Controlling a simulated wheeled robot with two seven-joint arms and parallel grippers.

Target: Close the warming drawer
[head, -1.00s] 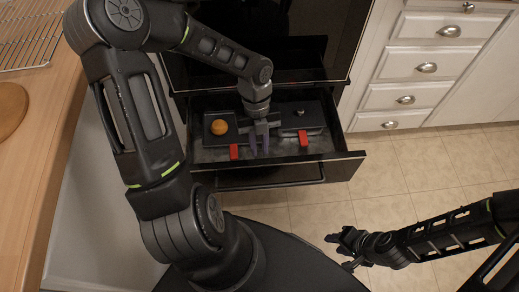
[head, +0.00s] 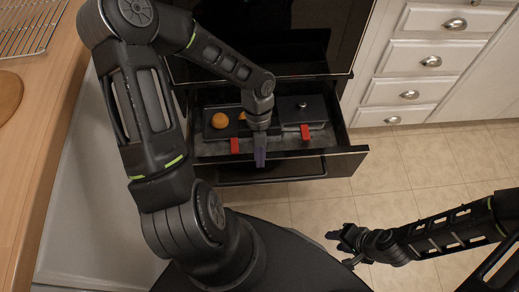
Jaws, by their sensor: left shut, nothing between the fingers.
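The warming drawer (head: 340,161) is pulled out below the dark oven, its front panel toward me. Inside lie a dark tray with two orange round things (head: 219,121) and a dark lidded dish (head: 304,110), with red tabs (head: 305,132) along their near sides. My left gripper (head: 260,163) points down over the middle of the drawer, its fingers together and empty, tips by the front panel; I cannot tell whether they touch it. My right gripper (head: 345,236) is low over the floor, away from the drawer; its finger opening is unclear.
White cabinet drawers (head: 425,57) with metal handles stand to the right. A wooden counter (head: 45,130) with a wire rack (head: 30,25) is on the left. The tiled floor (head: 430,165) is clear in front of the white drawers.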

